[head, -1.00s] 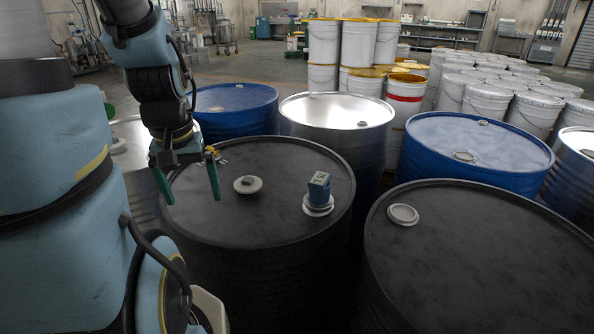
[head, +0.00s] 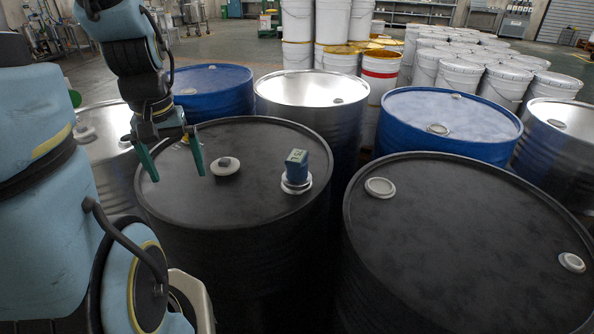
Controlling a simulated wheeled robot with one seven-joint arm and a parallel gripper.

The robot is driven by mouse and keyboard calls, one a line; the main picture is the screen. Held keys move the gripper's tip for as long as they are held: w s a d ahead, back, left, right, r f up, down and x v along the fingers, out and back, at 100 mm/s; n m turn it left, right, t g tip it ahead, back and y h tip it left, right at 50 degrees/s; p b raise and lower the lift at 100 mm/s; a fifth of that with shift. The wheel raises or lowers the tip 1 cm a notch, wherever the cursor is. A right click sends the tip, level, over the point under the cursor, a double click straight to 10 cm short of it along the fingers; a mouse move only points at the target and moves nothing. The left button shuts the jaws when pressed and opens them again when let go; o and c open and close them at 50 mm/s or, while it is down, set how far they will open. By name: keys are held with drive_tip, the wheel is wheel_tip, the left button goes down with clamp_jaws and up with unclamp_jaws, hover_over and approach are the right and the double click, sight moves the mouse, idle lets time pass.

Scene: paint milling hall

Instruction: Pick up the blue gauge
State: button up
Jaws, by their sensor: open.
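The blue gauge (head: 296,167) is a small block with a pale marked top. It stands upright on a white round cap on the right part of a black drum's lid (head: 240,225). My gripper (head: 176,172) has two green fingers pointing down, spread apart with nothing between them. It is above the left part of the same lid, to the left of the gauge and clearly apart from it. The lower side of the gauge meets the cap.
A second black drum (head: 460,230) stands close at right. Blue drums (head: 450,112), a steel drum (head: 312,88) and stacked white pails (head: 325,20) stand behind.

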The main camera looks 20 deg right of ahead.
drive_tip(key=w+d+m+g+b, duration=0.1)
drive_tip(key=w+d+m, duration=0.35)
drive_tip(key=d, duration=0.75)
drive_tip(key=m+b, duration=0.2)
hover_over(295, 155)
drive_tip(key=shift+w+a+r+n, duration=0.15)
drive_tip(key=shift+a+r+n, duration=0.05)
drive_tip(key=shift+n, duration=0.05)
drive_tip(key=shift+d+f+p, duration=0.2)
drive_tip(key=shift+p, duration=0.1)
wheel_tip(295, 155, down, 5)
drive_tip(key=shift+f+p, duration=0.1)
drive_tip(key=shift+p, duration=0.3)
drive_tip(key=shift+s+d+f+p, duration=0.15)
drive_tip(key=shift+f+p, duration=0.35)
drive_tip(key=shift+f, duration=0.8)
drive_tip(key=shift+s+f+p, duration=0.2)
drive_tip(key=shift+f+p, duration=0.25)
drive_tip(key=shift+f, duration=0.8)
clamp_jaws()
